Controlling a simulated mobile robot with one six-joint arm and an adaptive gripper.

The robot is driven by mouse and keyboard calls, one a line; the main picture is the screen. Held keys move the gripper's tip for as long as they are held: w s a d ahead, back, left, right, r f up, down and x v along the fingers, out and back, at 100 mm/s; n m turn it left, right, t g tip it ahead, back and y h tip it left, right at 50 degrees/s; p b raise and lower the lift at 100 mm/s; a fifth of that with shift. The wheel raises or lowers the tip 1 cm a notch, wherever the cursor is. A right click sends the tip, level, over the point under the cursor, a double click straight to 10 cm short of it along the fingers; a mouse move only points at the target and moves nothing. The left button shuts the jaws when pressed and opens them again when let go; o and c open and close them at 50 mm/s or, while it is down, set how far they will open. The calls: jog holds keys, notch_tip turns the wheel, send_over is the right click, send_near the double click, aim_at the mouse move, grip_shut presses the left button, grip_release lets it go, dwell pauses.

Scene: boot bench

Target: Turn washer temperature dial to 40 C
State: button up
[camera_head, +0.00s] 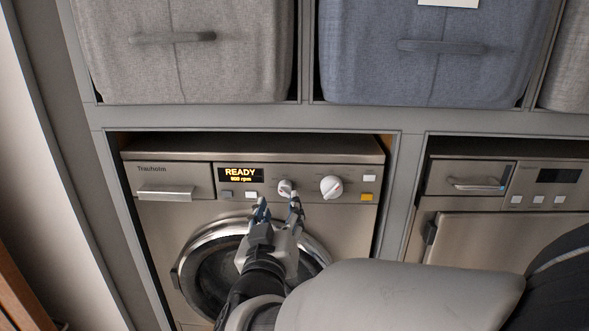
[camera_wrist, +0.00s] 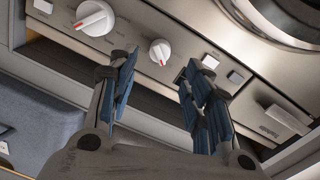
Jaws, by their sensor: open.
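The washer (camera_head: 160,240) has a control panel with two white dials. The smaller dial (camera_head: 286,187) sits left of the larger dial (camera_head: 331,187); I cannot read which is for temperature. My gripper (camera_head: 280,203) is open and empty, just in front of and below the smaller dial. In the wrist view, the smaller dial appears between and beyond the fingertips (camera_wrist: 161,68), with no clear contact.
The lit display (camera_head: 240,174) reads READY above an rpm line. Buttons lie below it, and a yellow button (camera_head: 367,197) is at the right. The round door (camera_head: 205,245) is behind my arm. Another appliance (camera_head: 480,230) stands at the right; fabric bins (camera_head: 190,70) are above.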

aim_at(284, 193)
jog(key=w, duration=0.6)
jog(key=shift+w+d+p, duration=0.2)
jog(key=shift+d+p, duration=0.1)
jog(key=shift+p, duration=0.1)
jog(key=c, duration=1.1)
